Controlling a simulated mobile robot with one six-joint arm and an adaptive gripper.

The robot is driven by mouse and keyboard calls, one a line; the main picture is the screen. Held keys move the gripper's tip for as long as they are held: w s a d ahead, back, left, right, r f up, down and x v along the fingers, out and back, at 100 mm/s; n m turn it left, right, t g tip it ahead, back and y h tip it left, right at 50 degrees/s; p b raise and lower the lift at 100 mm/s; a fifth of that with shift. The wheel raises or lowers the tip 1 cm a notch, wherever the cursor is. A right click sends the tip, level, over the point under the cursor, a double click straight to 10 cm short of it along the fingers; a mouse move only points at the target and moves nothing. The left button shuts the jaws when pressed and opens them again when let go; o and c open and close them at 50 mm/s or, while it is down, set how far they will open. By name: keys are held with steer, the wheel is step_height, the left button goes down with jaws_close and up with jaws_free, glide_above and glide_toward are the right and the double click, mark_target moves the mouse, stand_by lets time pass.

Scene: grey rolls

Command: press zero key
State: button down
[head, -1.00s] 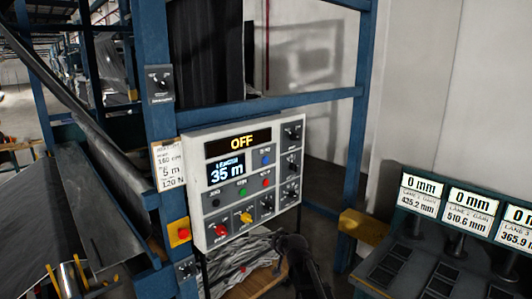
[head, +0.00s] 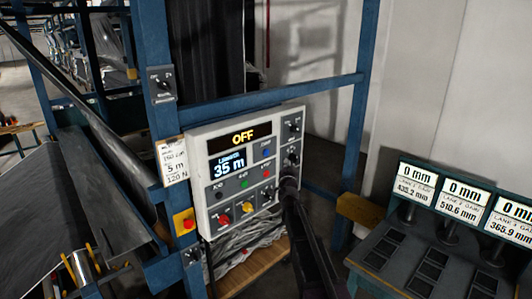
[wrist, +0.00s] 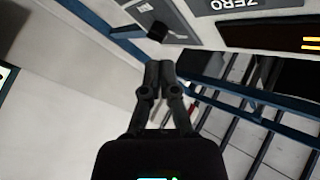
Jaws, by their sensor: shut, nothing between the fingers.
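The control panel (head: 197,160) is a light grey box with an "OFF" display (head: 244,136) and a "35 m" display. The blue button (head: 266,152) is in its upper right part, left of the dark knobs. In the wrist view, an upside-down "ZERO" label (wrist: 236,4) is at the top edge, and the button itself is out of frame. My gripper (head: 290,185) is shut and empty at the panel's right edge, below and right of the blue button, hiding part of the lower right knob area. In the wrist view, its fingertips (wrist: 163,70) point towards the panel edge, apart from the label.
A black knob (wrist: 157,30) is on the panel near my fingertips. Red and yellow knobs (head: 247,207) are low on the panel. A blue frame beam (head: 270,103) crosses above it. A gauge bench (head: 425,255) stands at the right.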

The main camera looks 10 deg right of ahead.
mark_target(269, 152)
steer(key=shift+w, duration=0.1)
steer(key=shift+w+a, duration=0.85)
steer(key=shift+w, duration=0.3)
steer(key=shift+w+a, duration=0.85)
steer(key=shift+w, duration=0.3)
steer(key=shift+w+a, duration=0.85)
steer(key=shift+w, duration=0.3)
steer(key=shift+w+a, duration=0.55)
steer(key=shift+w, duration=0.2)
stand_by(0.6)
steer(key=shift+s, duration=0.1)
stand_by(0.3)
steer(key=shift+s+d, duration=0.5)
steer(key=shift+s, duration=0.05)
stand_by(0.3)
steer(key=shift+s+d, duration=0.75)
steer(key=shift+s, duration=0.3)
steer(key=shift+s+d, duration=0.75)
steer(key=shift+s, duration=0.25)
